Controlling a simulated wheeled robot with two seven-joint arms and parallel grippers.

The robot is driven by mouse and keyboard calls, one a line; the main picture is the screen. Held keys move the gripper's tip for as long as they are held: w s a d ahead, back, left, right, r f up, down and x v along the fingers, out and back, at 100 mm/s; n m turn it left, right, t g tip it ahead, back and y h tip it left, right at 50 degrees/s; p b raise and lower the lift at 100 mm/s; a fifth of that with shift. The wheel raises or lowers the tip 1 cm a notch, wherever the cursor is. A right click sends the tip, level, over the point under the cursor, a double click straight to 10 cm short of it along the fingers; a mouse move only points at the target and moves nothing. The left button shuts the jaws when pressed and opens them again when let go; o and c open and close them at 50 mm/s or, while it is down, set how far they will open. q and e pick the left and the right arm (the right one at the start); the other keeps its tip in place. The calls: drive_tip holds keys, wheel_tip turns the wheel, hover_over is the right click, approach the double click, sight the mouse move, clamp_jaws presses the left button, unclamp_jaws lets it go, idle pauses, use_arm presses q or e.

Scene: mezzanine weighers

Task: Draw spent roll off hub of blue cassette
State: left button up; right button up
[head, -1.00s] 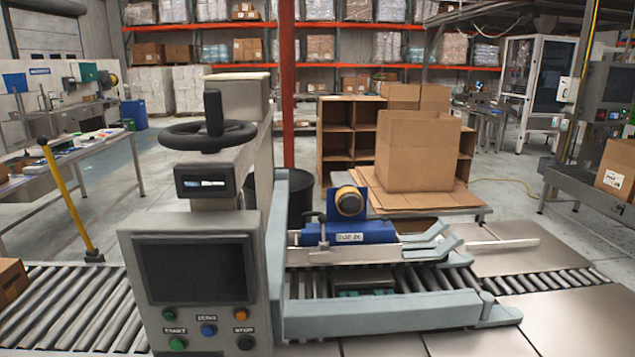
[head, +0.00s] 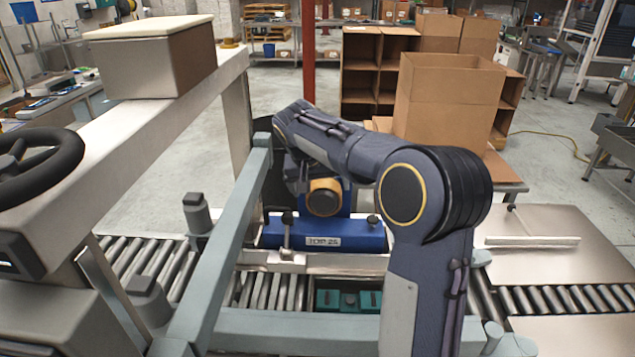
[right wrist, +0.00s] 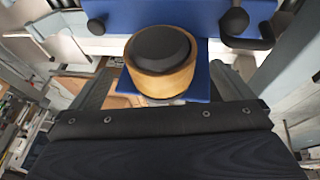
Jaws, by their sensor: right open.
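The blue cassette (head: 350,235), labelled "TOP 26" or similar, sits on the weigher's metal ledge with its blue plate upright behind. The spent roll (head: 323,203), a tan ring around a dark centre, is on the front of that plate. In the right wrist view the roll (right wrist: 160,82) is close, its dark hub cap (right wrist: 160,46) showing inside the ring. My right gripper (head: 298,180) is open beside the roll, partly hidden by my own arm. I see nothing between its jaws for certain, and no clear contact with the roll. My left gripper is not in view.
A small black-knobbed clamp (head: 287,230) stands before the cassette. A grey-green frame bar (head: 228,235) runs along the left, with a black handwheel (head: 35,165) beyond. Rollers (head: 265,290) lie below. A cardboard box (head: 445,100) stands behind; a bare metal plate (head: 560,255) is to the right.

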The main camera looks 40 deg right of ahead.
drive_tip(key=shift+x, duration=3.2)
drive_tip(key=shift+a+f, duration=0.1)
drive_tip(key=shift+a, duration=0.05)
drive_tip(key=shift+c, duration=0.4)
drive_tip(key=c, duration=0.9)
drive_tip(key=shift+o, duration=0.2)
drive_tip(key=shift+p, duration=0.3)
drive_tip(key=shift+s+r, duration=0.1)
drive_tip(key=shift+r, duration=0.15)
